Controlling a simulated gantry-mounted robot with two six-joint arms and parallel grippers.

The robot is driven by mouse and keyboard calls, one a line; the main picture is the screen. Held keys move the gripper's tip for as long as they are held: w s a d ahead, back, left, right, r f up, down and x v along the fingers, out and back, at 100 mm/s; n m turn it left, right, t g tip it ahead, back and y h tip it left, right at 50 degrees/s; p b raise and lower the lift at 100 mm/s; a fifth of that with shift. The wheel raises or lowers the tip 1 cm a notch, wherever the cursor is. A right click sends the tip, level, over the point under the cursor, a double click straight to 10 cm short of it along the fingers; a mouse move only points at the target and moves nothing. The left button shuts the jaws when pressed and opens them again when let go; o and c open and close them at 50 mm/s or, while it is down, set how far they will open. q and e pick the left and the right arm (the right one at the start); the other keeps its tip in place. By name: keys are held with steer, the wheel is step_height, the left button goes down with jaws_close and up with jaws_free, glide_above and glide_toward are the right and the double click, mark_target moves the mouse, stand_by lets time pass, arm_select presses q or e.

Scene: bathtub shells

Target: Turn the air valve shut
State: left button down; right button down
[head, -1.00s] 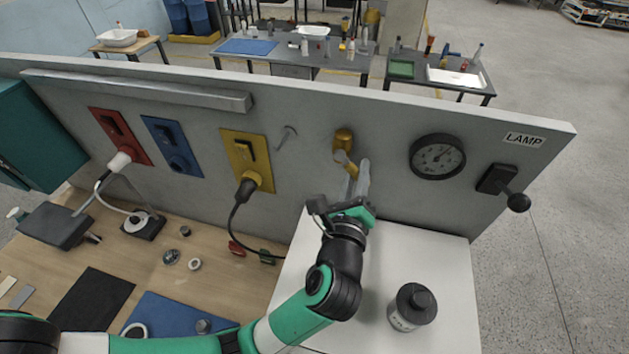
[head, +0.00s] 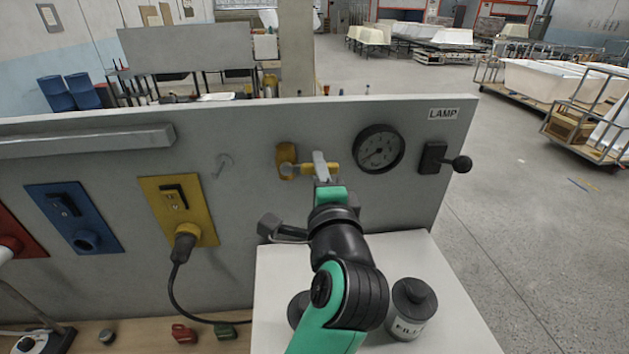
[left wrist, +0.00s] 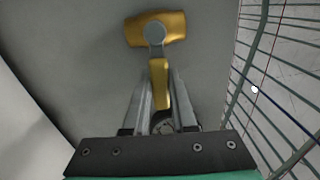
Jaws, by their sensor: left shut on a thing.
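The air valve has a brass-yellow body (head: 287,158) on the grey panel, left of the round gauge (head: 378,150). Its yellow lever (head: 333,168) points sideways to the right, roughly level. My left gripper (head: 320,166) is shut on the lever, its fingers partly hiding it. In the left wrist view, the valve body (left wrist: 165,29) is at the top and the lever (left wrist: 158,80) runs down between the two fingers of my left gripper (left wrist: 159,95). My right gripper is not in view.
Right of the gauge is a black lamp switch (head: 433,158) with a knobbed handle. A yellow socket plate (head: 160,190) with a plugged-in cable is to the left. A dark-lidded canister (head: 412,310) stands on the white surface (head: 455,300) below.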

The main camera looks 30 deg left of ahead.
arm_select(q)
steer(key=shift+w+a+f+n, duration=0.1)
steer(key=shift+f+n, duration=0.05)
steer(key=shift+n, duration=0.15)
steer(key=c, duration=0.9)
jaws_free()
steer(key=shift+o, duration=0.9)
steer(key=shift+w+a+r, duration=0.1)
steer(key=shift+w+r, duration=0.1)
steer(key=shift+r, duration=0.05)
steer(key=shift+s, duration=0.1)
steer(key=b+v, duration=0.1)
steer(key=v, duration=1)
steer(key=shift+s, duration=0.25)
steer(key=shift+d, duration=0.25)
